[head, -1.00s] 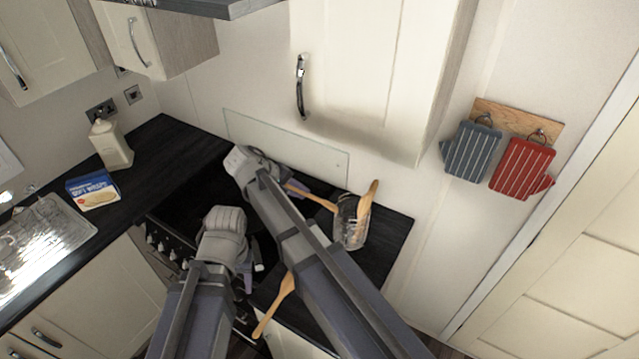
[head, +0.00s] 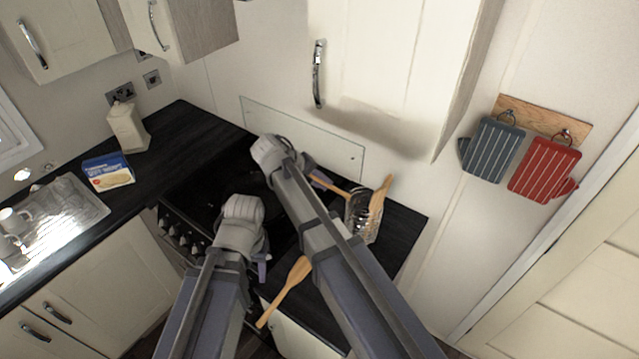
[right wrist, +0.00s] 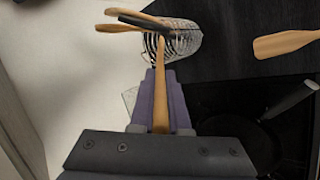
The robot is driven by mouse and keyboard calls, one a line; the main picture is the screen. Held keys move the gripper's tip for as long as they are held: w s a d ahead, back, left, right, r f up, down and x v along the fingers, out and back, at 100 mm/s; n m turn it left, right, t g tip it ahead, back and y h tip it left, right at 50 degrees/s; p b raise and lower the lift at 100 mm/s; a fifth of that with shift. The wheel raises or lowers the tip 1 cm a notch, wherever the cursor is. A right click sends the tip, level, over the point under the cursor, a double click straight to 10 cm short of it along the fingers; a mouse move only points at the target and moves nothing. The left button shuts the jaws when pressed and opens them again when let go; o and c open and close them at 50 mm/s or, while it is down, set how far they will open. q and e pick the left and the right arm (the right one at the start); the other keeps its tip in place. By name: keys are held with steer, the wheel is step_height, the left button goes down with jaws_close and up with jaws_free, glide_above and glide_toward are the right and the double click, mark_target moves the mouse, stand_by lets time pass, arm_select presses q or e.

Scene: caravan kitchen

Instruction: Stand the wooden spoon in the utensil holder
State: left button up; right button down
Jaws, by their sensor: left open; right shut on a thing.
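My right gripper (head: 306,168) is shut on the wooden spoon (head: 330,186), over the back of the hob. In the right wrist view the spoon (right wrist: 160,88) runs from between the purple fingers to the rim of the utensil holder (right wrist: 184,42). Its far end overlaps the rim; I cannot tell whether it is inside. The see-through, ringed utensil holder (head: 359,219) stands on the dark worktop against the wall, with other utensils leaning in it. My left gripper (head: 262,268) is open over the hob's front right, beside a flat wooden spatula (head: 288,285); its fingers are partly hidden.
A glass splashback (head: 300,135) stands behind the hob. A wall cupboard (head: 385,70) hangs above the holder. Oven mitts (head: 493,148) hang at right; a blue box (head: 108,171) stands left.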

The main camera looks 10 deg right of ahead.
mark_target(342, 193)
steer(key=shift+b+x, duration=3.6)
steer(key=shift+x, duration=1.35)
steer(key=shift+w, duration=0.15)
steer(key=c, duration=0.8)
jaws_free()
steer(key=shift+a+r+p, duration=0.4)
steer(key=shift+r+p, duration=0.2)
steer(key=shift+p, duration=0.05)
steer(key=p+v, duration=0.4)
steer(key=v, duration=0.2)
steer(key=shift+a+r+p, duration=0.1)
steer(key=shift+p, duration=0.3)
steer(key=shift+a, duration=0.1)
